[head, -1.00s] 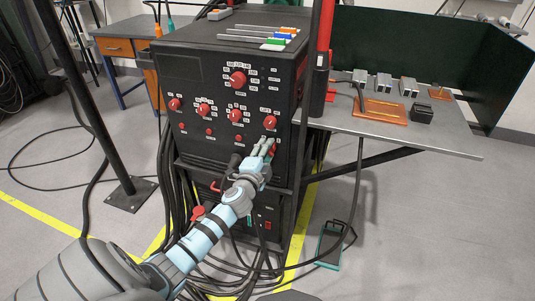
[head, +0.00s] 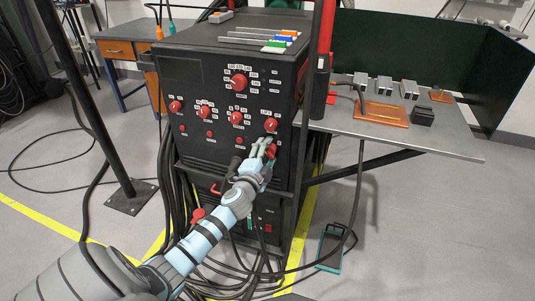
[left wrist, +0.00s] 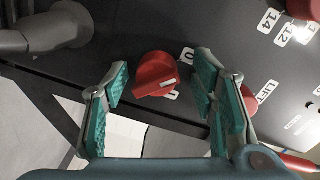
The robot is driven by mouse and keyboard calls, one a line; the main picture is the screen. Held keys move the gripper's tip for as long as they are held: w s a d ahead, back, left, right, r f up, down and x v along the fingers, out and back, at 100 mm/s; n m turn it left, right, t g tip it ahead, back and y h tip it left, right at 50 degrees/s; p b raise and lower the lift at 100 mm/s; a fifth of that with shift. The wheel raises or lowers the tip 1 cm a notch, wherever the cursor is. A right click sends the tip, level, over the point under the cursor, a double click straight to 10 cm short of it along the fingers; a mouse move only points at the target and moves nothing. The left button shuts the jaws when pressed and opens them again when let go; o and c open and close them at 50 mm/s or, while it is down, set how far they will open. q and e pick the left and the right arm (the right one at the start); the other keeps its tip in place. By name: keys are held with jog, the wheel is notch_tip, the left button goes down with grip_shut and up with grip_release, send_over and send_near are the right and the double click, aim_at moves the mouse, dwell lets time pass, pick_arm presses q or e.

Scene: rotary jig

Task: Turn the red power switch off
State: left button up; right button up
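The red power switch (left wrist: 156,74) is a round red knob on the black cabinet front. In the left wrist view it sits between the two fingers of my left gripper (left wrist: 165,95), with a gap on both sides. A white mark on the knob points to the lower right, toward a partly hidden white label; a "0" label (left wrist: 188,56) is above that. In the head view, my left gripper (head: 264,149) is at the cabinet's lower right front and partly covers the switch. The gripper is open and holds nothing. My right gripper is not in view.
The black cabinet (head: 215,150) carries several other red knobs, one large one (head: 239,82) higher up. A grey cable plug (left wrist: 45,30) is left of the switch. Black cables hang beside and below the cabinet. A grey side table (head: 400,138) stands at right.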

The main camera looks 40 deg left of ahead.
pick_arm(q)
jog(key=shift+f, duration=0.1)
jog(key=shift+s+d, duration=0.15)
jog(key=shift+s, duration=0.2)
jog(key=v, duration=1.1)
jog(key=shift+s, duration=0.1)
